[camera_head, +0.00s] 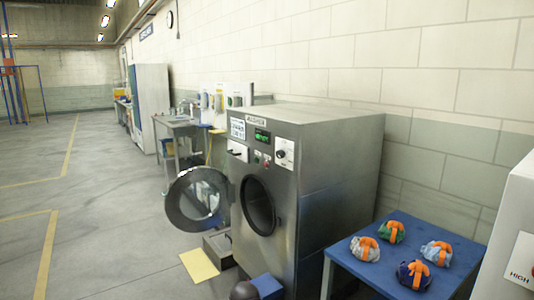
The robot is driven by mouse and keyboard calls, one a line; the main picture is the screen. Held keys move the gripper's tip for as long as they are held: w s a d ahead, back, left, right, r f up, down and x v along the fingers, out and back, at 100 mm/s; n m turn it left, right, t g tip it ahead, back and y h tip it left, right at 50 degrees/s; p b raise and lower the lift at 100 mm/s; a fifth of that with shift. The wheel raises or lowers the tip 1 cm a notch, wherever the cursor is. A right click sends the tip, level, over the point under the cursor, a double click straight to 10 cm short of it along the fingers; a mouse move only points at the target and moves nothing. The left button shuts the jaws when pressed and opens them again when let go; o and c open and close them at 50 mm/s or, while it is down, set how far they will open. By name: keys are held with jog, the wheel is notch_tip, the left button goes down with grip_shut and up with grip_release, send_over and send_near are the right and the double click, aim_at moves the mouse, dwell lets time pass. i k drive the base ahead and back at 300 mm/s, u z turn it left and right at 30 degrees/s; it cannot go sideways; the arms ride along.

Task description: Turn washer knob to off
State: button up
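The washer (340,165) is a large grey metal machine standing against the right wall. Its knob (281,153) is a small dark dial on a white plate at the upper right of the front panel. The knob's pointing direction is too small to read. A green lit display (262,136) and small buttons sit left of the knob. The round glass door (198,199) is swung wide open to the left, and the dark drum opening (259,206) shows. My gripper is not in view.
A blue table (345,262) right of the washer holds several bundled bags with orange straps (364,248). A white machine marked HIGH (520,262) stands at the right edge. A yellow mat (199,265) lies below the door. The floor on the left is open.

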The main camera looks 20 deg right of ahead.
aim_at(280, 155)
jog(key=z, duration=0.15)
jog(key=i, duration=1.15)
jog(key=z, duration=0.6)
